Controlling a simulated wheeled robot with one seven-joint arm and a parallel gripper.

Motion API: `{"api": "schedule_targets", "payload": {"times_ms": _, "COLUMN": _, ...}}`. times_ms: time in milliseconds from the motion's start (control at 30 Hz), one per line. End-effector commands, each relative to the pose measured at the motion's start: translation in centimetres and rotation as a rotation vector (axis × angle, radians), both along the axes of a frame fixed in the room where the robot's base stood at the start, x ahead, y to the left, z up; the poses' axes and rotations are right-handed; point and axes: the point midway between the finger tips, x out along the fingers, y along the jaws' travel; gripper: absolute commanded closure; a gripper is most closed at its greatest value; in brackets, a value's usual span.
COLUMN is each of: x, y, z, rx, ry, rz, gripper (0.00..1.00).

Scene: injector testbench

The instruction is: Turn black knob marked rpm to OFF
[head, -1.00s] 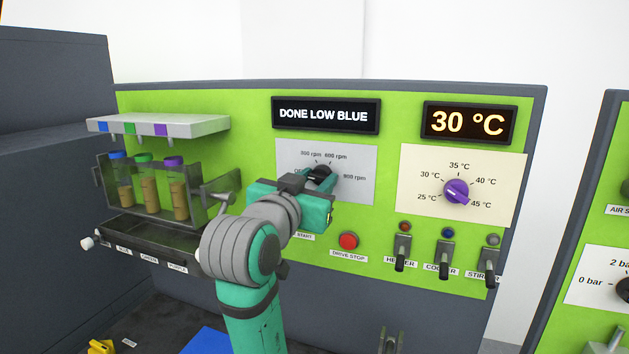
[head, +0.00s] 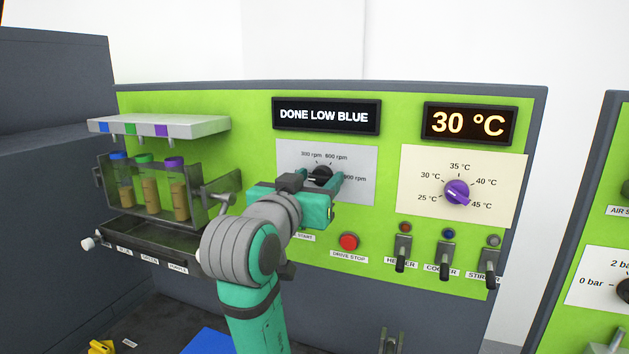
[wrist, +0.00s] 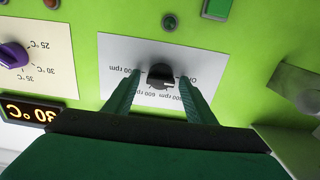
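The black rpm knob (head: 321,173) sits on a grey plate (head: 361,159) with 300, 600 and 900 rpm labels, below a display (head: 326,116) reading DONE LOW BLUE. In the wrist view the knob (wrist: 161,76) appears upside down between my two fingers, with the OFF label at its right, partly behind a finger. My gripper (wrist: 159,88) is open, one finger on each side of the knob, with gaps visible. In the head view my gripper (head: 320,184) covers the plate's lower left. I cannot tell for sure which label the knob points at.
A purple temperature knob (head: 457,191) is to the right, under a 30 °C display (head: 468,123). Below are a red drive stop button (head: 348,242) and several toggle switches (head: 447,252). A rack (head: 152,187) with three vials is at the left.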

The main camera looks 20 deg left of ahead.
Motion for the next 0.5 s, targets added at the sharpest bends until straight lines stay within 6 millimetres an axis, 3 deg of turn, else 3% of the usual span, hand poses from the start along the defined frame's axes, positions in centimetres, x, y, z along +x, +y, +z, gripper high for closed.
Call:
{"api": "schedule_targets", "payload": {"times_ms": 267, "x": -0.5, "y": 0.1, "z": -0.1, "rx": 0.000, "ry": 0.001, "rz": 0.001, "gripper": 0.50}}
{"api": "schedule_targets", "payload": {"times_ms": 500, "x": -4.2, "y": 0.3, "z": 0.0, "rx": 0.001, "ry": -0.001, "rz": 0.003, "gripper": 0.50}}
